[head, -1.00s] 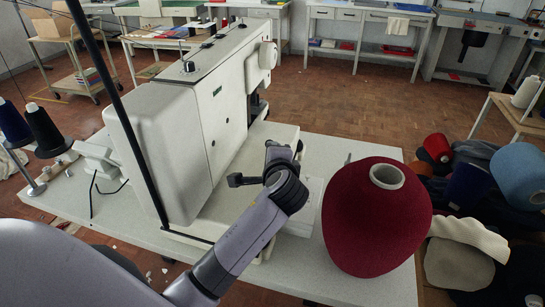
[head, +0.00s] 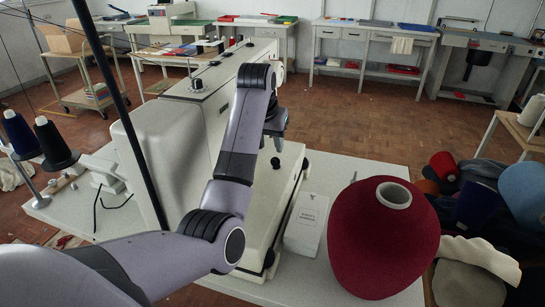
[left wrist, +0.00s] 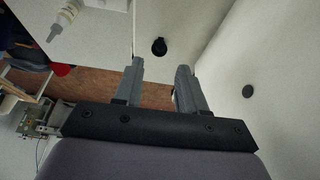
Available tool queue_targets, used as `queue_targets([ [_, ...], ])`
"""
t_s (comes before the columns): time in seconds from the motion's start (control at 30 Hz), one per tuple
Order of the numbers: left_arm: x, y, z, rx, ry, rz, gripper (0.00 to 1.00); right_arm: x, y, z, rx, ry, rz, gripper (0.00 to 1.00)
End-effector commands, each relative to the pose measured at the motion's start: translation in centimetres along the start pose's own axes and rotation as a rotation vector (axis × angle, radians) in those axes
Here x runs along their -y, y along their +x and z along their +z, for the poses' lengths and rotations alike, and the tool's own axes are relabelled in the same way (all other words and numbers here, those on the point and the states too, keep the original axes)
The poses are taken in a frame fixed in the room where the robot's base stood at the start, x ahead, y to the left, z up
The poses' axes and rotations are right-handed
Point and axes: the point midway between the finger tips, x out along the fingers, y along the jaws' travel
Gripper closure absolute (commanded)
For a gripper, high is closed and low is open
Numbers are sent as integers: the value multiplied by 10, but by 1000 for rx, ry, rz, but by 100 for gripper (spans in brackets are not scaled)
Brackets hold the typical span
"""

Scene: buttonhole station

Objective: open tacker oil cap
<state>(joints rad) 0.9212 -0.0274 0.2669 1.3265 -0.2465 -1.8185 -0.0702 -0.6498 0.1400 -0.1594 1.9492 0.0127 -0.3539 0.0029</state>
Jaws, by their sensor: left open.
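The white tacker machine (head: 160,140) stands on the light worktable. A small black round cap (head: 275,162) shows on its base, right of my left forearm. In the left wrist view, one black round cap (left wrist: 159,46) sits on a white surface just beyond the gap between my fingertips. A second black disc (left wrist: 247,91) is on the white surface to the right. I cannot tell which is the oil cap. My left gripper (left wrist: 160,68) is open, with nothing between its fingers.
A large dark red cone of thread (head: 375,240) stands on the table's right side. A white labelled box (head: 307,222) lies between it and the machine. Thread spools (head: 52,140) stand at the left.

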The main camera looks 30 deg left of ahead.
Motion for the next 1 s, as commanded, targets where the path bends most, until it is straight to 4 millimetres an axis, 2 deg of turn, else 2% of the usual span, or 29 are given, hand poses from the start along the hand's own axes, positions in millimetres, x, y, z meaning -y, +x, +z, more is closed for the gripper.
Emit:
queue_targets([
  [0.3, 0, 46, 1, 4, 1, -1, 59, 0, -2, -3, 0, 0, 0, 57],
  [0.4, 0, 56, 0, 2, 1, -2, 59, 0, -3, -4, 0, 0, 0, 57],
  [0.6, 0, 67, 0, -2, 1, -3, 59, 0, -3, -5, 0, 0, 0, 57],
  [0.83, 1, 68, 0, -2, 2, -3, 59, 0, -3, -4, -1, 0, 0, 57],
  [0.87, 1, 68, 0, -2, 2, -3, 63, 0, -3, -4, -1, 0, 0, 57],
  [0.9, 1, 68, 0, -2, 2, -3, 76, 0, -3, -4, -1, 0, 0, 57],
  [0.97, 1, 68, 0, -2, 2, -3, 95, 0, -3, -5, -1, 0, 0, 57],
  [1.0, 1, 68, 0, -2, 2, -3, 100, 0, -3, -5, -1, 0, 0, 57],
])
